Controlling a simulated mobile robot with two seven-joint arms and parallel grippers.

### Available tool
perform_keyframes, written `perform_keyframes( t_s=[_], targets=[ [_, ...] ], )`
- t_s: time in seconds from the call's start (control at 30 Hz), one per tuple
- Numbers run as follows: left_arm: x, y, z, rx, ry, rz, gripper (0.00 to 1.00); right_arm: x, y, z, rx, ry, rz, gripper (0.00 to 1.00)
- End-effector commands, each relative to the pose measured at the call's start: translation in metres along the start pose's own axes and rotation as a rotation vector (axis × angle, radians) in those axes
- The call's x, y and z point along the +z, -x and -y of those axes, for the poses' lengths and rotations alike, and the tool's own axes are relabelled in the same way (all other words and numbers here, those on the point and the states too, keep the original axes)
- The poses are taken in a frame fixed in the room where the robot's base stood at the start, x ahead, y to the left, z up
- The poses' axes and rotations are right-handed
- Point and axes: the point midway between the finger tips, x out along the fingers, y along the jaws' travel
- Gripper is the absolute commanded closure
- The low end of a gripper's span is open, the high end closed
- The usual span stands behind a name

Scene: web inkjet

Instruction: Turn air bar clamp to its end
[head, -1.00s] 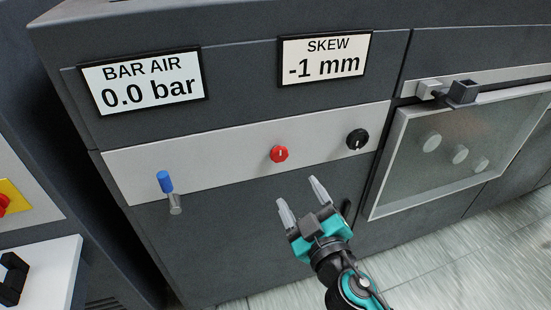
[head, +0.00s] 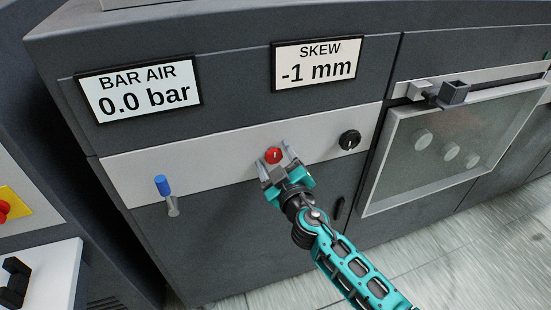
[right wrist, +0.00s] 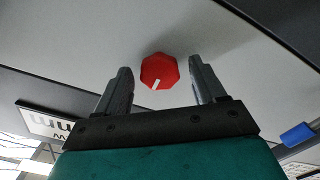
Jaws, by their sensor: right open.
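A red knob (head: 273,155) with a white pointer line sits on the light grey strip of the dark machine front. My right gripper (head: 275,156) is open at the knob, with one finger on each side of it. In the right wrist view the red knob (right wrist: 160,71) lies between the two open fingertips, with a gap on both sides. Its white line points down and slightly left there. A lever with a blue grip (head: 163,186) is on the left of the strip. No label shows which control is the air bar clamp. My left gripper is not in view.
A black knob (head: 349,140) is right of the red one. Above are the BAR AIR display (head: 140,91), reading 0.0 bar, and the SKEW display (head: 317,63), reading -1 mm. A framed window (head: 450,150) with a protruding handle (head: 440,93) is at the right.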

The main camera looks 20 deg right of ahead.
Motion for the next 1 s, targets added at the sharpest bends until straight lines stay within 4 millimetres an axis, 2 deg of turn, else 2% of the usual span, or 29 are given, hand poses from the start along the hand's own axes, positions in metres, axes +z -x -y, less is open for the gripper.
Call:
perform_keyframes(
  t_s=[0.2,0.77,1.0],
  targets=[
    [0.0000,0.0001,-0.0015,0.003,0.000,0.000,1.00,-0.0001,0.0000,0.0003,-0.001,0.000,0.000,0.31],
    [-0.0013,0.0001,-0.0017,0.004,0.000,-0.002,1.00,0.0000,0.0003,0.0002,0.000,0.000,0.000,0.85],
    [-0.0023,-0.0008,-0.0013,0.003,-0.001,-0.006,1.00,0.0002,0.0003,0.0004,-0.001,0.016,0.000,0.86]
  ],
)
